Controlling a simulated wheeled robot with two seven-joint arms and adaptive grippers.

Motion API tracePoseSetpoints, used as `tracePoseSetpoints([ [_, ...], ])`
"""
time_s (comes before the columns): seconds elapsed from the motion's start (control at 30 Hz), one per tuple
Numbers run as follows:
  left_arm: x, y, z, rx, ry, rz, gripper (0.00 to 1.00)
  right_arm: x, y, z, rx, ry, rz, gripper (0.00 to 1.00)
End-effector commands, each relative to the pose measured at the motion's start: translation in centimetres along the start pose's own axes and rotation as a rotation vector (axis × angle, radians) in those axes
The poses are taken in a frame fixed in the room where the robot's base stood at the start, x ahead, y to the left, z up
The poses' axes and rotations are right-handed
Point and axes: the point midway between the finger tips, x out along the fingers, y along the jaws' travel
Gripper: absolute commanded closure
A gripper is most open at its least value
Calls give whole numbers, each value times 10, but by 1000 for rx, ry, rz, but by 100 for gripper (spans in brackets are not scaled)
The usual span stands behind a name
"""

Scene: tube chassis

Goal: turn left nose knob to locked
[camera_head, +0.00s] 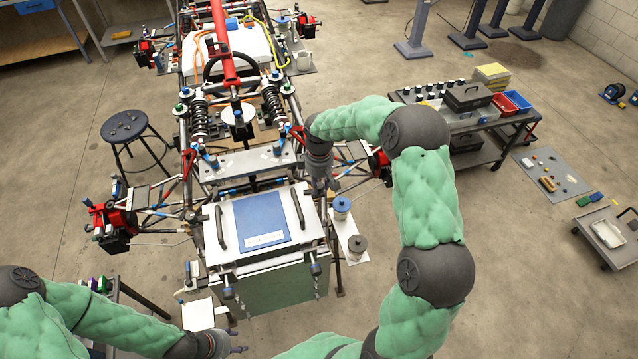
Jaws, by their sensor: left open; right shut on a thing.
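The nose box (225,258) stands at the front end of the tube chassis, with a blue panel (262,217) and two dark handles on its light lid. My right gripper (327,187) points down at the far right corner of the nose box. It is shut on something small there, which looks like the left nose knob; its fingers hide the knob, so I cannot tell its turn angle. Two dark fittings hang on the near face, one at the left (228,292) and one at the right (314,268). My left gripper (238,349) is open and empty below the box.
A blue-lidded container (342,205) and a grey one (357,246) stand on a pale shelf right of the box. Shock absorbers (273,105) and red tubes lie behind. A stool (124,127) is at the left, a loaded cart (462,128) at the right. Floor at far right is partly clear.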

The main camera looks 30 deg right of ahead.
Motion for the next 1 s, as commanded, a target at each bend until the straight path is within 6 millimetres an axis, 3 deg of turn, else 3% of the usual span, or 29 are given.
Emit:
tracePoseSetpoints([
  [0.4,-1,0,0,0,0,0,53,4,-3,4,-189,-13,-11,100],
  [0.97,-1,0,0,0,0,0,53,5,-2,5,-213,-14,-11,100],
  [1.0,-1,0,0,0,0,0,53,5,-2,5,-213,-14,-11,58],
])
